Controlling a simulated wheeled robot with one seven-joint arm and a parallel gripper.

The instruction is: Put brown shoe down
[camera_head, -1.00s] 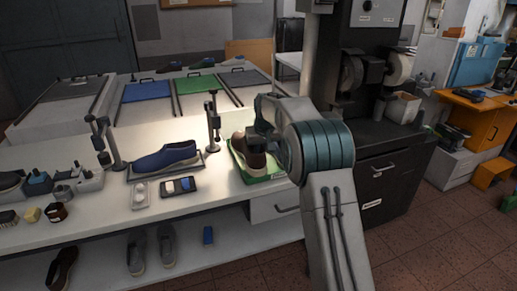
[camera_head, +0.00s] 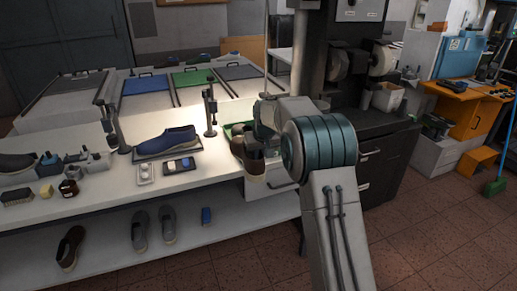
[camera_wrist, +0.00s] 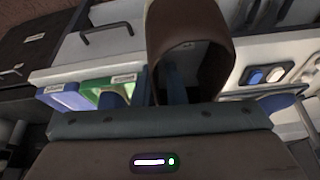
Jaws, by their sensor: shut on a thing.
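My gripper (camera_head: 262,148) is shut on a brown shoe (camera_head: 252,166) at the front edge of the workbench. The shoe hangs in front of the green tray (camera_head: 228,130), clear of it in the picture. In the wrist view the brown shoe (camera_wrist: 187,22) has its opening towards the camera, and a finger reaches up at that opening. The green tray (camera_wrist: 122,83) shows left of it there, beside a blue tray (camera_wrist: 68,97). My wrist hides part of the shoe in the head view.
A blue shoe (camera_head: 168,141) lies on a tray on the bench (camera_head: 110,190), near two clamp stands. Small bottles and brushes crowd the left end. Several shoes, one of them brown (camera_head: 70,246), stand on the lower shelf (camera_head: 190,235). A dark machine cabinet (camera_head: 385,165) stands to the right.

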